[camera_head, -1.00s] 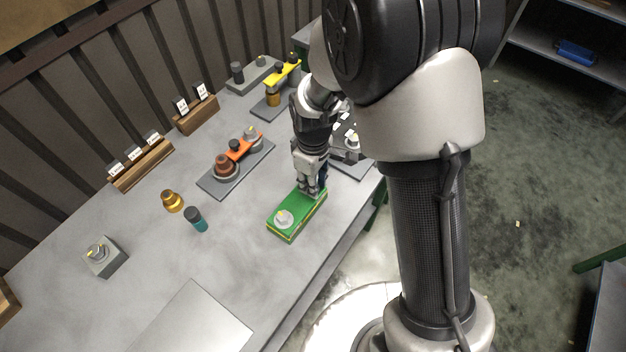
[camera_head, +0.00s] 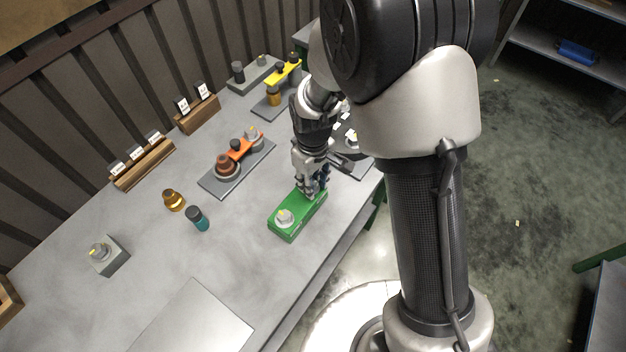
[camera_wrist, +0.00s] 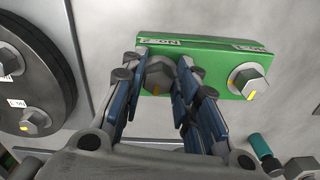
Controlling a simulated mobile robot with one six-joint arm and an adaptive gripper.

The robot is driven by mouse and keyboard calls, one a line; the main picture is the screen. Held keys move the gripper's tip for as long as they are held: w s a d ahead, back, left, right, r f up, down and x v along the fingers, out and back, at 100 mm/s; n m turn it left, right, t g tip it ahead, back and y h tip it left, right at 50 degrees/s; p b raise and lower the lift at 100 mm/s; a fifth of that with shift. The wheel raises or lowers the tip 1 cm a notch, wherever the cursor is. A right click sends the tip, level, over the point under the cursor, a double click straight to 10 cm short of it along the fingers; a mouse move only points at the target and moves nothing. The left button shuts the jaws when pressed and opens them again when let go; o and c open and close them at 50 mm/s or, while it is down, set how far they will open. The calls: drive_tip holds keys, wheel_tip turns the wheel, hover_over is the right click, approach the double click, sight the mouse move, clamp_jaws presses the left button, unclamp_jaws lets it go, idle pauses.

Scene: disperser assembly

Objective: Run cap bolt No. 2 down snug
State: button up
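The green block (camera_head: 285,223) lies near the front edge of the bench and also shows in the wrist view (camera_wrist: 212,62). The other bolt (camera_wrist: 247,79), with a yellow mark, stands free at the right end. My gripper (camera_wrist: 160,80) points down with its blue fingers on either side of the left bolt's head and appears shut on it. In the head view my gripper (camera_head: 312,192) hides that bolt.
A dark round flange with labelled bolts (camera_wrist: 30,85) lies left in the wrist view. An orange-armed fixture (camera_head: 240,150), a brass part (camera_head: 173,201), a teal cylinder (camera_head: 197,219) and a grey block with a bolt (camera_head: 108,256) stand left of the green block. Bare bench lies between them.

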drive_tip(key=o, duration=0.3)
drive_tip(key=shift+r, duration=6.05)
drive_tip(key=s+d+r+m+t, duration=0.1)
drive_tip(key=s+d+r+m, duration=0.1)
drive_tip(key=s+d+r, duration=0.25)
drive_tip(key=s+d+r+m+t, duration=0.1)
drive_tip(key=s+d+r+m, duration=0.15)
drive_tip(key=r, duration=0.35)
drive_tip(key=s+d+r+m+t, duration=0.1)
drive_tip(key=s, duration=0.3)
drive_tip(key=s+d+r+m, duration=0.1)
drive_tip(key=s+d, duration=0.1)
drive_tip(key=s, duration=0.2)
drive_tip(key=s+d+r+m+t, duration=0.1)
drive_tip(key=s+d+m, duration=0.1)
drive_tip(key=s, duration=0.2)
drive_tip(key=shift+s+d+r+t, duration=0.1)
drive_tip(key=shift+r+t, duration=0.2)
